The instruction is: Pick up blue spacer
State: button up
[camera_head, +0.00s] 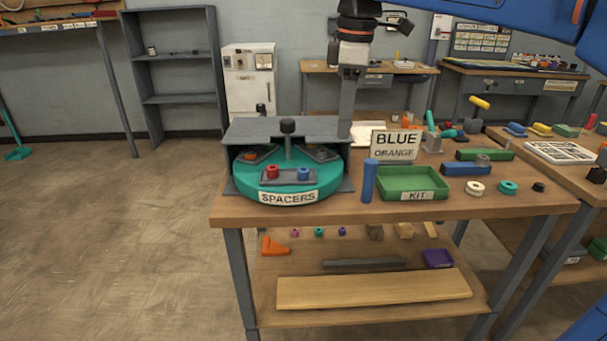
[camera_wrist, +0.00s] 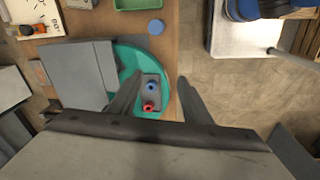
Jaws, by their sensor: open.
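The blue spacer (camera_head: 304,174) stands beside a red spacer (camera_head: 272,172) on a grey plate at the front of a teal turntable (camera_head: 330,180) labelled SPACERS. In the wrist view the blue spacer (camera_wrist: 152,86) shows between my finger lines, with the red spacer (camera_wrist: 149,106) just below it. My gripper (camera_head: 346,132) points down above the right side of the turntable's grey cover. Its two fingers stand apart with nothing held, and they also show in the wrist view (camera_wrist: 160,84). The exact height above the spacer is hard to tell.
A grey cover (camera_head: 260,128) with a black knob hides the turntable's rear. A blue post (camera_head: 369,182), a green KIT tray (camera_head: 412,196) and a BLUE ORANGE sign (camera_head: 394,146) stand to the right. More parts lie farther right.

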jog(key=w+a+r+n+g, duration=0.1)
jog(key=w+a+r+n, duration=0.35)
jog(key=a, duration=0.25)
send_over(303, 174)
jog(key=w, duration=0.2)
jog(key=shift+n, duration=0.35)
jog(key=f, duration=1.2)
jog(key=shift+s, duration=0.25)
jog(key=shift+d+f, duration=0.15)
jog(key=shift+f, duration=2.55)
jog(key=shift+c, duration=0.7)
jog(key=c, duration=1)
